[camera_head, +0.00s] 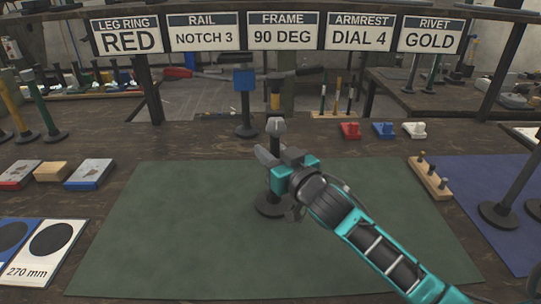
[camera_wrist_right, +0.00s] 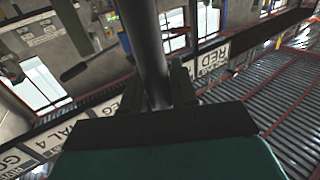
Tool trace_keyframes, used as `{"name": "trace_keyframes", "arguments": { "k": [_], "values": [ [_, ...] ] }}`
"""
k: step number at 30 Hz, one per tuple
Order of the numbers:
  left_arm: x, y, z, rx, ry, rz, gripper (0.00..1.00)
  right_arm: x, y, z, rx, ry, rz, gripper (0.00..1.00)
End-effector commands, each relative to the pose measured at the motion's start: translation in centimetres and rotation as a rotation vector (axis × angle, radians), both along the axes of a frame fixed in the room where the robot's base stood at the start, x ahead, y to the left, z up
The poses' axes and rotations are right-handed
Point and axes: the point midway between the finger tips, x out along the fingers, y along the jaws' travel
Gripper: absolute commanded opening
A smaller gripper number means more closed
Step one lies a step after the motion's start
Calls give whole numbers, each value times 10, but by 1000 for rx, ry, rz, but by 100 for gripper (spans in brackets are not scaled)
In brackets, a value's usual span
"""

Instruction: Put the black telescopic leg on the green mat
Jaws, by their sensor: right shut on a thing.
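The black telescopic leg (camera_head: 267,207) stands upright over the middle of the green mat (camera_head: 180,220). Its round black base shows below my gripper, and I cannot tell if it touches the mat or hovers just above it. My right gripper (camera_head: 276,158) reaches in from the lower right and is shut around the leg's shaft, hiding part of it. In the right wrist view the dark shaft (camera_wrist_right: 146,45) stands between the fingers of my right gripper (camera_wrist_right: 155,92). My left gripper is not in view.
A blue-topped stand (camera_head: 244,95) is just behind the mat. Red, blue and white pieces (camera_head: 384,130) sit behind it at the right. A wooden peg block (camera_head: 430,178) borders the right edge. Black legs stand on a blue mat (camera_head: 470,175). The green mat is otherwise clear.

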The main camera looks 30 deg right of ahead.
Motion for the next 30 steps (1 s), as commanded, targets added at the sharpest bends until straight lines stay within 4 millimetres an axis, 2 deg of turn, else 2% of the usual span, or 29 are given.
{"name": "trace_keyframes", "arguments": {
  "k": [10, 11, 18, 27, 30],
  "values": [
    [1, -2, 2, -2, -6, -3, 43, 0, 0, -2, 0, -6, 1, 0],
    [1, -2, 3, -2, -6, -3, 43, 0, 0, -2, 0, -2, 0, 31],
    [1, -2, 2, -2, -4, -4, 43, 0, 0, -2, 0, -2, 0, 53],
    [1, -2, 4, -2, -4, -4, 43, 0, 0, 2, -2, -3, 0, 53],
    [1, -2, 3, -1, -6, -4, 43, -8, 0, 0, 0, -1, 1, 53]
  ]
}}
